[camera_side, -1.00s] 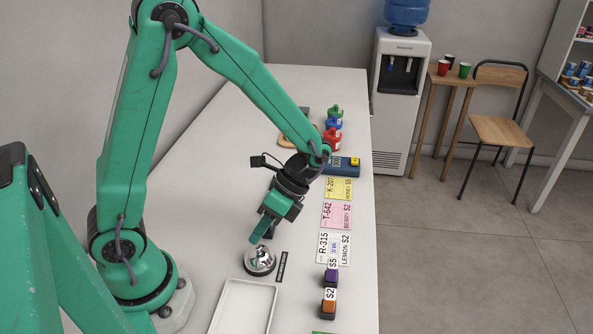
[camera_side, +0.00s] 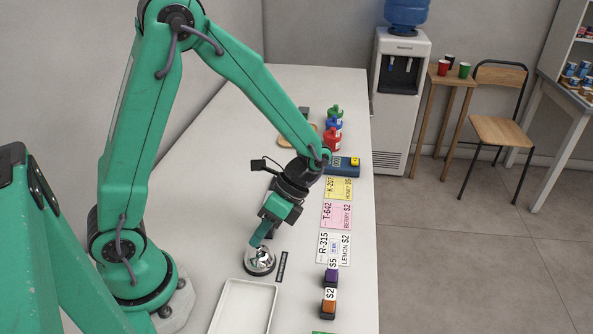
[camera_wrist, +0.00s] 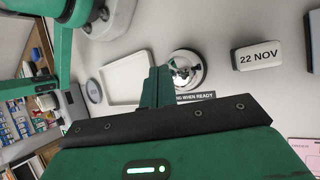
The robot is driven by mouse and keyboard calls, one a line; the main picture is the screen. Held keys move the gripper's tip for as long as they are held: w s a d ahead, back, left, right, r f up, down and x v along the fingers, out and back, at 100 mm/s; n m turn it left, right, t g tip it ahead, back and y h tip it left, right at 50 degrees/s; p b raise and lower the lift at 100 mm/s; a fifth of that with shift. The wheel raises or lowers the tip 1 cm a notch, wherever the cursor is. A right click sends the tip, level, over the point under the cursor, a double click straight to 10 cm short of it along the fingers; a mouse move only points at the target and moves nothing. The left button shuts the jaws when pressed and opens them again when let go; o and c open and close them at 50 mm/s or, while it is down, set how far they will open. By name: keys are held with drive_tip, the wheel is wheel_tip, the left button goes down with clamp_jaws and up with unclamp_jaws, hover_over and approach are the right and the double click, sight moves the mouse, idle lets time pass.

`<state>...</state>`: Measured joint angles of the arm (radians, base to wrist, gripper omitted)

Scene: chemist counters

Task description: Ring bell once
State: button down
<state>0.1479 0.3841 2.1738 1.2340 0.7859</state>
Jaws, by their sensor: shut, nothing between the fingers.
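The bell (camera_side: 259,262) is a silver dome on a dark base, standing on the white counter near its front. It also shows in the wrist view (camera_wrist: 187,70), partly behind my fingers. My gripper (camera_side: 257,241) is shut and empty, pointing down with its fingertips right over the bell's top. I cannot tell whether the tips touch it. In the wrist view the shut fingers (camera_wrist: 157,88) reach toward the bell's left edge. A small dark sign (camera_side: 281,267) lies beside the bell; in the wrist view its text ends in "NG WHEN READY".
A white tray (camera_side: 226,306) lies just in front of the bell. Price cards (camera_side: 333,248) and small purple and orange blocks (camera_side: 330,301) line the right side. A "22 NOV" block (camera_wrist: 257,57) shows in the wrist view. Colored bottles (camera_side: 333,125) stand at the back.

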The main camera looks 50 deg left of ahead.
drive_tip(key=shift+f, duration=0.45)
idle(0.7)
drive_tip(key=shift+r, duration=0.1)
idle(0.3)
drive_tip(key=shift+r, duration=0.75)
drive_tip(key=shift+r, duration=0.15)
drive_tip(key=shift+r, duration=2.4)
drive_tip(key=s+a+r+n+t+h, duration=0.1)
drive_tip(key=a+r+n+t, duration=0.2)
drive_tip(key=r+n+t, duration=0.7)
wheel_tip(320, 180, up, 2)
drive_tip(key=t, duration=0.3)
drive_tip(key=shift+s+a+r+n, duration=0.15)
drive_tip(key=shift+s+a+n, duration=0.15)
drive_tip(key=shift+s, duration=0.1)
